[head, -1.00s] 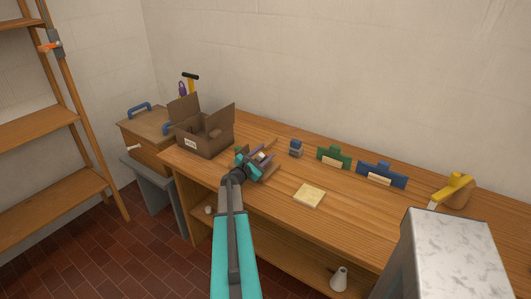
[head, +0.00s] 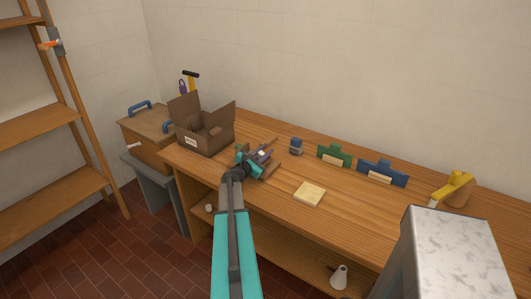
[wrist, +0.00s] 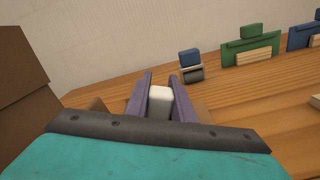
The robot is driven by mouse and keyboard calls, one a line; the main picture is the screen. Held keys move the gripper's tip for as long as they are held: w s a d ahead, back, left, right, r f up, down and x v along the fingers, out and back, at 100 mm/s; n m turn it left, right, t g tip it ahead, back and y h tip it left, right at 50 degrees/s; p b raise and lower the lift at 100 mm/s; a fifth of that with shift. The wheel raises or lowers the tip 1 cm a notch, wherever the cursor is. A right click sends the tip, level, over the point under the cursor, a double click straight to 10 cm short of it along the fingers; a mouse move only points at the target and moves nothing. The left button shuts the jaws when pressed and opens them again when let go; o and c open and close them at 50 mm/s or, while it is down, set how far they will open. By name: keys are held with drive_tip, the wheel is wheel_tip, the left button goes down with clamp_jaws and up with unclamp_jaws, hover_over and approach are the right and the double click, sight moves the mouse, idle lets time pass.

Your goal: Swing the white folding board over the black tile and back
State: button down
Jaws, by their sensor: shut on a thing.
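My gripper (head: 262,155) is over the left part of the workbench, beside the open cardboard box. In the wrist view its two purple fingers (wrist: 160,84) are shut on a white block-like piece (wrist: 160,100), which appears to be part of the white folding board. The rest of that board is hidden behind my gripper. A brown base (head: 270,170) shows partly beneath my gripper in the head view. I cannot make out the black tile in either view.
The open cardboard box (head: 205,135) stands close on the left. A small blue-and-grey item (head: 296,147), a green holder (head: 334,155) and a blue holder (head: 383,172) stand along the back. A pale yellow square (head: 309,194) lies right of my gripper, with bare bench around it.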

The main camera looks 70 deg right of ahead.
drive_tip(key=shift+w+d+f+n+b, duration=0.15)
drive_tip(key=shift+w+n, duration=0.1)
drive_tip(key=shift+n, duration=0.5)
drive_tip(key=shift+w+f+n+b, duration=0.2)
drive_tip(key=shift+w+n, duration=0.05)
drive_tip(key=shift+n, duration=0.45)
drive_tip(key=shift+w+d+f+n+b, duration=0.15)
drive_tip(key=shift+w+n, duration=0.1)
drive_tip(key=shift+n, duration=0.5)
drive_tip(key=shift+a, duration=0.1)
drive_tip(key=c, duration=1.5)
unclamp_jaws()
drive_tip(key=shift+a, duration=0.15)
drive_tip(key=shift+b+v, duration=0.3)
drive_tip(key=shift+v, duration=0.55)
drive_tip(key=b+v, duration=0.3)
drive_tip(key=v, duration=0.9)
